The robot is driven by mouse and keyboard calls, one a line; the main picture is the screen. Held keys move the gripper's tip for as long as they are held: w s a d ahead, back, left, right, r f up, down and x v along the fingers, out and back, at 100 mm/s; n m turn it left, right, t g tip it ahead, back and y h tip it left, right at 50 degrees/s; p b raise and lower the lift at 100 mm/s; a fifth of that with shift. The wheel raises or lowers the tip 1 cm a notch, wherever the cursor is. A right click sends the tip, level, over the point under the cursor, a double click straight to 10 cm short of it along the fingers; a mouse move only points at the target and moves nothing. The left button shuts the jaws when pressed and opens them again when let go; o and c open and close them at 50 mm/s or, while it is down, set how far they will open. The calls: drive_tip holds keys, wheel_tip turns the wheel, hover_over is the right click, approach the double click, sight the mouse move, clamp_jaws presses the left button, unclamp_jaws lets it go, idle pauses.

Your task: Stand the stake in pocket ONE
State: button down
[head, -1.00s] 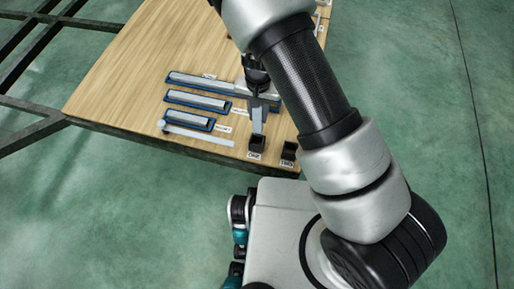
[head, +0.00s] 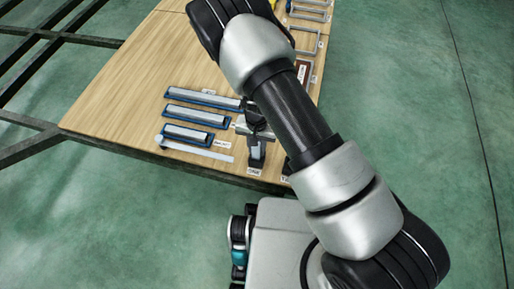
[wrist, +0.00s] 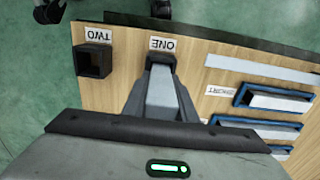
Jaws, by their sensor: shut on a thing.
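My gripper (head: 257,137) is shut on a grey stake (head: 257,149), which points down, close to upright, over pocket ONE (head: 256,164) near the table's front edge. In the wrist view the stake (wrist: 160,88) shows between the fingers of my gripper (wrist: 161,100). Its far end meets the black pocket ONE (wrist: 160,61), beside the label reading ONE. I cannot tell how deep the end sits in it. Pocket TWO (wrist: 94,62) is a dark, open square socket to the left in the wrist view. My arm hides most of it in the head view.
Blue-edged trays with pale grey bars or insides (head: 203,98) lie left of my gripper. A pale flat strip (head: 197,148) lies in front of them. Grey frames (head: 305,40) stand at the far right. The wooden table (head: 140,75) is clear at left.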

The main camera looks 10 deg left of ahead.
drive_tip(key=shift+f, duration=0.15)
drive_tip(key=c, duration=1.4)
unclamp_jaws()
drive_tip(key=shift+c, duration=0.2)
wheel_tip(320, 180, up, 12)
drive_tip(key=p, duration=0.4)
drive_tip(key=shift+r, duration=0.25)
